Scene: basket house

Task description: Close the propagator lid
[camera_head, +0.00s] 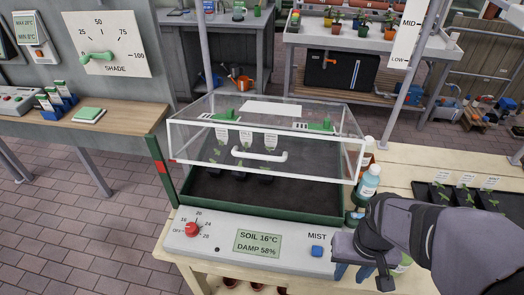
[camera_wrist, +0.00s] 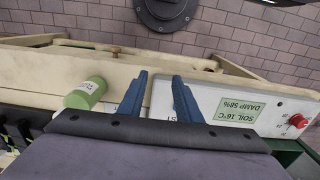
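The propagator lid (camera_head: 345,168) is a clear box with a white front frame in the head view. Its front edge stands raised above the green-rimmed base (camera_head: 330,217), leaving a gap over the dark soil. A white handle (camera_head: 259,156) is on the lid's front. Small labelled seedling pots show through and below the lid. My gripper (camera_head: 352,271) is at the front right corner of the control panel, right of and below the lid, apart from the handle. In the wrist view my gripper (camera_wrist: 160,95) has its two blue fingers spread with nothing between them. The lid is not visible there.
The control panel (camera_head: 210,238) with a red knob and display fronts the propagator. Bottles, including a blue one (camera_head: 368,182), stand close to its right side. A green bottle (camera_wrist: 85,93) lies near my fingers in the wrist view. A seedling tray (camera_head: 430,192) is at right.

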